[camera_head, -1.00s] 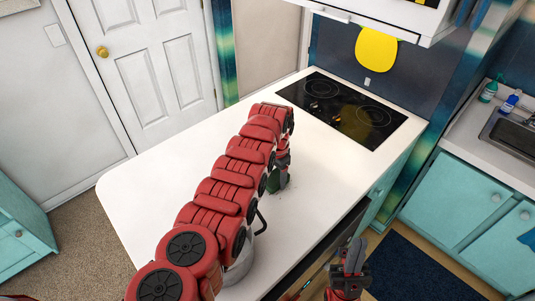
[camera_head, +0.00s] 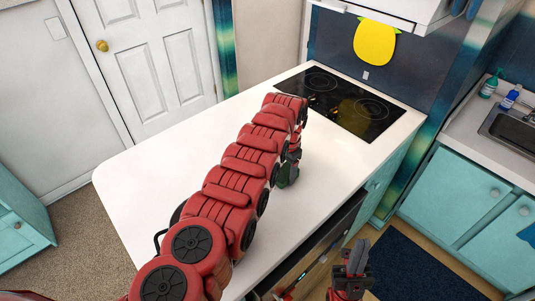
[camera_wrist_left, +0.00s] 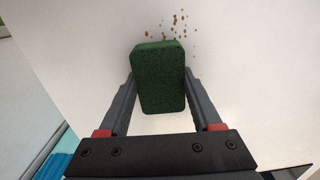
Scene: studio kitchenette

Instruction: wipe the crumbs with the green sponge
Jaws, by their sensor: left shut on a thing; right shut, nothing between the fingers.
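The green sponge (camera_wrist_left: 158,80) is between the fingers of my left gripper (camera_wrist_left: 160,90) in the left wrist view. The left gripper is shut on it. In the head view the sponge (camera_head: 287,175) shows as a small dark green patch at the end of my left arm, at the white counter (camera_head: 150,165). Brown crumbs (camera_wrist_left: 176,22) lie scattered on the counter just beyond the sponge's far edge in the left wrist view. I cannot see the crumbs in the head view. My right gripper (camera_head: 353,260) is shut and empty, low in front of the counter.
A black cooktop (camera_head: 345,105) is set in the counter's far right end. A sink (camera_head: 512,132) and two bottles (camera_head: 500,92) are on the right-hand counter. The counter's left part is clear.

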